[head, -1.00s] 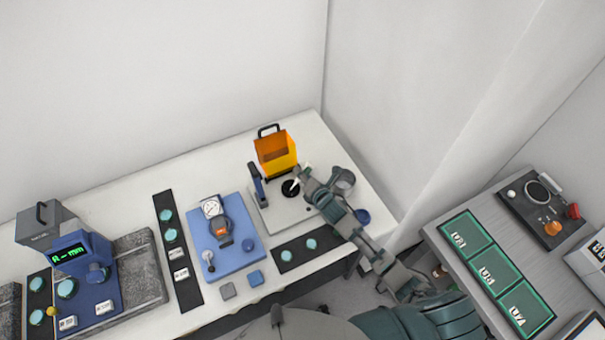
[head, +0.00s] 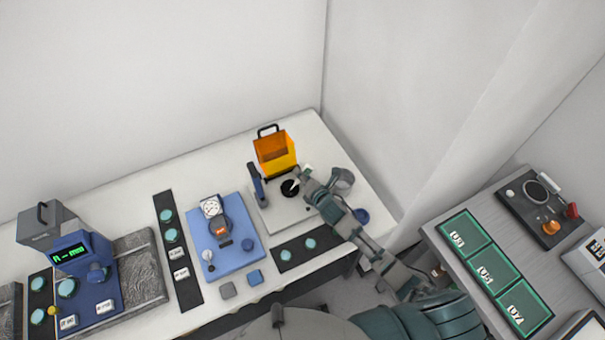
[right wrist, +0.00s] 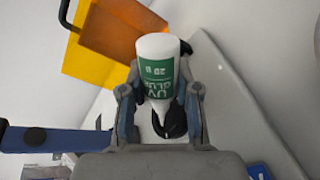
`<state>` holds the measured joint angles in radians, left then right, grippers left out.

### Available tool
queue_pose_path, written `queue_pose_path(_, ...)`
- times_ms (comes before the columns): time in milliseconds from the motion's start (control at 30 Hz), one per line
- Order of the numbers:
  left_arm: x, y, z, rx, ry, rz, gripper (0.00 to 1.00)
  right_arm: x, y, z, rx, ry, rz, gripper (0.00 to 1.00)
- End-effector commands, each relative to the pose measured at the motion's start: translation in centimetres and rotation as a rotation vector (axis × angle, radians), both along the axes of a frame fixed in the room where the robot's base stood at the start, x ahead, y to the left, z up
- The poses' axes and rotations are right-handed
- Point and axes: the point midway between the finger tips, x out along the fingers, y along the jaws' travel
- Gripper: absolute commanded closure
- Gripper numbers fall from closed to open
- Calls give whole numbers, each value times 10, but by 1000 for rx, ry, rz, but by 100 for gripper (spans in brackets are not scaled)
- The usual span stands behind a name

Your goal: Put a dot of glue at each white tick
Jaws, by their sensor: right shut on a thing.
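My right gripper (right wrist: 160,108) is shut on a white glue bottle (right wrist: 157,52) with a green label that reads "UV GLUE". In the head view my right gripper (head: 303,185) is over the light grey plate (head: 272,218), beside a black round part (head: 289,188). In the right wrist view a black round part (right wrist: 170,122) shows just beyond the fingers, partly hidden by the bottle and gripper. The bottle's tip is hidden, so I cannot tell whether it touches anything. White ticks cannot be made out. My left gripper is not in view.
An orange box-shaped hood (head: 275,153) stands behind the plate, with a blue lever (head: 257,184) at its left. A blue fixture (head: 226,238) with a dial sits left. Bare table lies behind the fixtures.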

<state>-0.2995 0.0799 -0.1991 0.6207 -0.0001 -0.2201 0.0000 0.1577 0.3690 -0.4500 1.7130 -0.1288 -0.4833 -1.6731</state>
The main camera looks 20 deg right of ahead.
Motion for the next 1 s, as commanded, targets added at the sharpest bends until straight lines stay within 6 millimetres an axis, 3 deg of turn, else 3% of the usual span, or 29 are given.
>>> queue_pose_path(1000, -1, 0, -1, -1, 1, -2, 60, 0, 0, -8, 0, -1, 1, 100)
